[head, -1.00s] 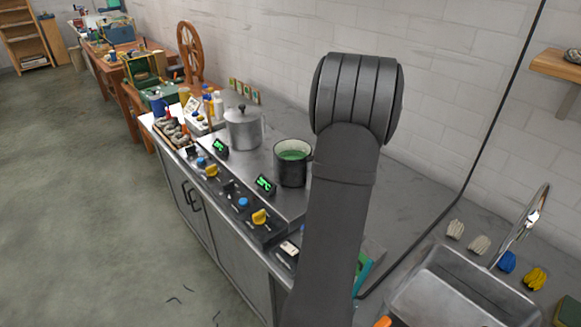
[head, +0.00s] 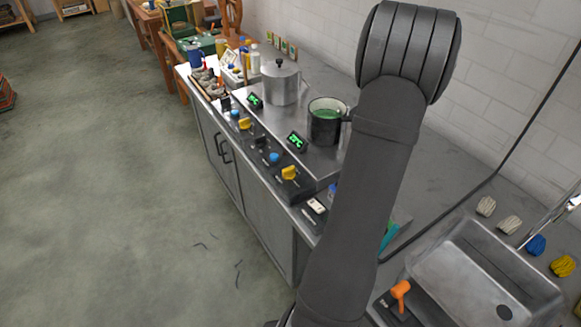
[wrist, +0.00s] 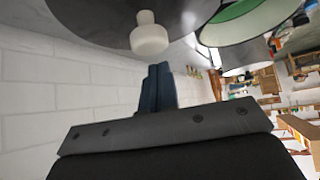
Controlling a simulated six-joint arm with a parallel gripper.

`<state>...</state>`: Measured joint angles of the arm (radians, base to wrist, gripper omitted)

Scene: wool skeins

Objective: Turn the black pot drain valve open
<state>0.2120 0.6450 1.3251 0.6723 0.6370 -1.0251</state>
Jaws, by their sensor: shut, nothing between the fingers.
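The black pot (head: 325,130) stands on the steel counter in the head view, with green liquid inside. Its right side is partly hidden by my arm, and I cannot make out a drain valve on it. A pot with green liquid also shows at the top of the wrist view (wrist: 243,24). My gripper (wrist: 158,72) is shut and empty in the wrist view; it is hidden in the head view. A pale knob-like piece (wrist: 150,38) on a large dark rounded thing appears just above the fingertips; I cannot tell whether they touch.
A lidded grey pot (head: 280,84) stands behind the black pot. The front panel has yellow knobs, one nearest me (head: 290,173), blue buttons (head: 274,158) and a green display (head: 297,142). An orange handle (head: 400,289) is beside the sink (head: 470,310).

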